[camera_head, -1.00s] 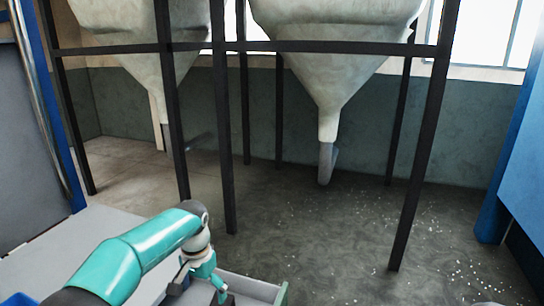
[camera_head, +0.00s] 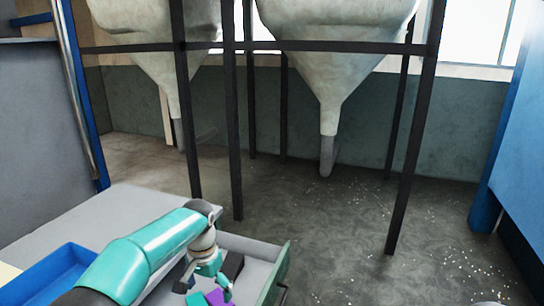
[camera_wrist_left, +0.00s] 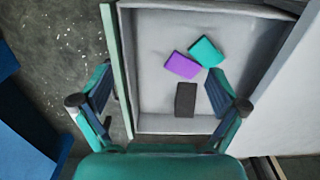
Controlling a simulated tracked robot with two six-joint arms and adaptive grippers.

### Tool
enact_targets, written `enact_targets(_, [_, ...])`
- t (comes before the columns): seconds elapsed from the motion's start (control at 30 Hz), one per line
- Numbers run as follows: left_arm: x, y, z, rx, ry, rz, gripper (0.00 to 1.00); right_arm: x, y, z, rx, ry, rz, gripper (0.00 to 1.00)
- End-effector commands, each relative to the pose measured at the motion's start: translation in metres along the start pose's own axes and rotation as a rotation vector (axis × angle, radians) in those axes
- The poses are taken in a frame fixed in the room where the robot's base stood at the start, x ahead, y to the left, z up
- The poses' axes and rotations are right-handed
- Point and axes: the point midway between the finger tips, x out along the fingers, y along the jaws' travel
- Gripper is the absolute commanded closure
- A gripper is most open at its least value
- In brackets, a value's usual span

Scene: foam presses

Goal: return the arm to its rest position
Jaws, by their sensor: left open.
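My left arm comes in from the lower left in the head view, teal and grey. Its gripper (camera_head: 207,284) hangs over the near part of an open drawer (camera_head: 262,248). In the left wrist view the gripper (camera_wrist_left: 160,88) has its two fingers spread wide, with nothing between them. The drawer (camera_wrist_left: 150,60) below holds a purple block (camera_wrist_left: 181,65), a teal block (camera_wrist_left: 206,51) and a dark block (camera_wrist_left: 185,100), apart from the fingers. The dark block (camera_head: 233,264) and purple block (camera_head: 216,298) also show in the head view, partly hidden. My right gripper is not in view.
A grey worktop (camera_head: 110,220) with a blue tray (camera_head: 45,275) lies at the left. Pale hoppers (camera_head: 325,60) stand in a dark frame (camera_head: 400,190) behind. A blue machine (camera_head: 515,170) is at the right. The speckled floor (camera_head: 340,220) between is open.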

Motion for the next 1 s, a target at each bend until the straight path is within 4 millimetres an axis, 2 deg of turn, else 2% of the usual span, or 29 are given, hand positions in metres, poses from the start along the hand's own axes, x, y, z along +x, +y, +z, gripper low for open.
enact_targets(0.03, [0.015,-0.010,0.004,-0.019,-0.010,0.003,0.03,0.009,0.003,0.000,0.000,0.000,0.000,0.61])
enact_targets(0.2, [0.047,-0.025,0.018,-0.048,-0.060,0.016,0.03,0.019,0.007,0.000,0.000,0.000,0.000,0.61])
enact_targets(0.37, [0.085,-0.027,0.044,-0.056,-0.145,0.046,0.03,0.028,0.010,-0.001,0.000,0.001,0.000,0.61])
enact_targets(0.57, [0.152,-0.017,0.083,-0.064,-0.240,0.114,0.03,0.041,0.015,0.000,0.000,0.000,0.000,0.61])
enact_targets(0.67, [0.199,-0.002,0.111,-0.075,-0.280,0.169,0.03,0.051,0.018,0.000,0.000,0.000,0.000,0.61])
enact_targets(0.8, [0.275,0.035,0.166,-0.122,-0.308,0.274,0.03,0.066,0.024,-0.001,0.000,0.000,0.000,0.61])
enact_targets(0.9, [0.317,0.070,0.207,-0.182,-0.301,0.344,0.03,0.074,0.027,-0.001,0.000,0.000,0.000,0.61])
enact_targets(1.0, [0.344,0.105,0.247,-0.257,-0.273,0.396,0.03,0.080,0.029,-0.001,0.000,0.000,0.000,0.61])
